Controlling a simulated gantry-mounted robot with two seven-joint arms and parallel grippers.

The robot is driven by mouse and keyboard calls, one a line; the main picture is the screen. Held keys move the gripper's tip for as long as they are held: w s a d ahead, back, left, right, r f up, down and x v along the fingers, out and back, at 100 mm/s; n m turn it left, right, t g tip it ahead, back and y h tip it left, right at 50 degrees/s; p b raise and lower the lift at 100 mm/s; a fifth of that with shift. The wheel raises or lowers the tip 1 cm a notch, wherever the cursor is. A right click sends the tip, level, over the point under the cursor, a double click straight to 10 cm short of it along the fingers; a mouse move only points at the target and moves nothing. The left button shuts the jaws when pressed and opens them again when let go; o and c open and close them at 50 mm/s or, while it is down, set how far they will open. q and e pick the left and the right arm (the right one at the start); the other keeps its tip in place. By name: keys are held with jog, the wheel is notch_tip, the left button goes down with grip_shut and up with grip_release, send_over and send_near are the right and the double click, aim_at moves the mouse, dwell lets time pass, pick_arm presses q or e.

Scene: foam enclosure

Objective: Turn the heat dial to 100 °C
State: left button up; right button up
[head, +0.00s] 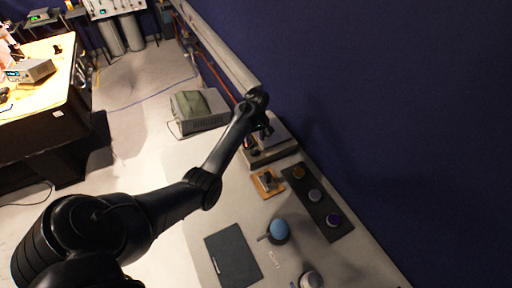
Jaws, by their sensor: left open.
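A grey box-shaped device (272,157), which looks like the hotplate, stands on the bench beside the dark blue wall. Its dial is too small and too covered to make out, so I cannot read its setting. My left arm reaches in from the lower left. My left gripper (267,131) is open and sits over the far part of this device, hiding some of it. I cannot tell whether its fingers touch anything. My right gripper is not in view.
A wooden block (267,183) with a dark top and a dark strip (325,209) with three round pieces stand nearer. A blue round item (279,229), a dark pad (233,256) and a pale round item (311,280) lie closer.

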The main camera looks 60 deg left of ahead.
aim_at(254, 151)
pick_arm(q)
notch_tip(254, 151, down, 8)
jog(key=shift+s+r, duration=0.1)
jog(key=shift+s, duration=0.05)
dwell(0.4)
jog(key=c, duration=1)
jog(key=shift+c, duration=0.2)
